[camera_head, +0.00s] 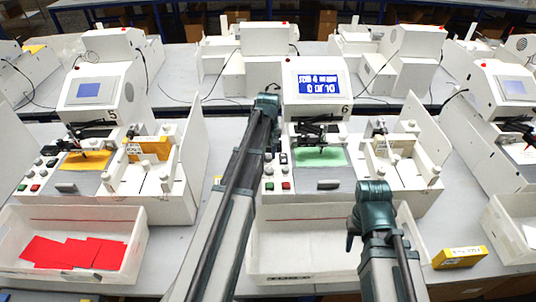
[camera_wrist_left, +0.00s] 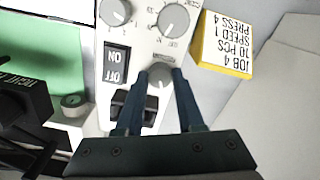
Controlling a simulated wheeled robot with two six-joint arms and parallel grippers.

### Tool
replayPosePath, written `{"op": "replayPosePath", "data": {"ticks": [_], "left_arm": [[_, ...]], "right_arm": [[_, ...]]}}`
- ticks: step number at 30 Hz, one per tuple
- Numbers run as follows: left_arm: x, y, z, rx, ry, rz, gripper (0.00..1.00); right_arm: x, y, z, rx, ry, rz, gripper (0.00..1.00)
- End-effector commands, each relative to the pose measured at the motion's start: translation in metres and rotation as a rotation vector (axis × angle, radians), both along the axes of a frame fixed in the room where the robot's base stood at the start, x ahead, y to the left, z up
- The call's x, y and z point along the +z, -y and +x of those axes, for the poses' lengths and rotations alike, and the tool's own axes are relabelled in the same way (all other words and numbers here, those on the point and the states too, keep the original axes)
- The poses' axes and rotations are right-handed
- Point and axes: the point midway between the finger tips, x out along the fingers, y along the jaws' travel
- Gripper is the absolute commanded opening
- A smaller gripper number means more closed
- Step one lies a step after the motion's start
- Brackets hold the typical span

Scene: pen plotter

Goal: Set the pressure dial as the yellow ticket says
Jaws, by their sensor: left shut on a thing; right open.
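My left gripper (camera_wrist_left: 160,88) is shut on a small grey dial (camera_wrist_left: 160,75) on the white control panel; the dial's label is not readable. A yellow ticket (camera_wrist_left: 225,42) lies beside the panel, upside down in the left wrist view; it reads JOB 4, SPEED 1, 10 PCS, PRESS 4. Two larger dials (camera_wrist_left: 173,18) sit near it on the panel. In the head view my left arm reaches to the machine marked 6 (camera_head: 325,185), and its fingertips are hidden. My right arm stands before that machine; its fingers do not show.
An ON/OFF switch (camera_wrist_left: 115,65) and black rockers (camera_wrist_left: 130,105) are close to my left fingers. Machine 6 has a lit blue screen (camera_head: 319,86) and green sheet (camera_head: 320,156). An empty white bin (camera_head: 290,265) stands in front. Another yellow block (camera_head: 460,257) lies right.

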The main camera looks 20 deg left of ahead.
Motion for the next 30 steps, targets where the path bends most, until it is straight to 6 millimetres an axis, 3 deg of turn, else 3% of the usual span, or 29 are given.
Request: {"op": "replayPosePath", "data": {"ticks": [11, 30], "left_arm": [[-0.0001, 0.0, 0.0, -0.083, 0.0, 0.0, 0.0], [-0.0001, 0.0006, 0.0001, -0.587, 0.0, 0.0, 0.0]], "right_arm": [[-0.0001, 0.0, 0.0, 0.0, 0.0, 0.0, 0.47], [-0.0001, 0.0, 0.0, 0.0, 0.0, 0.0, 0.47]]}}
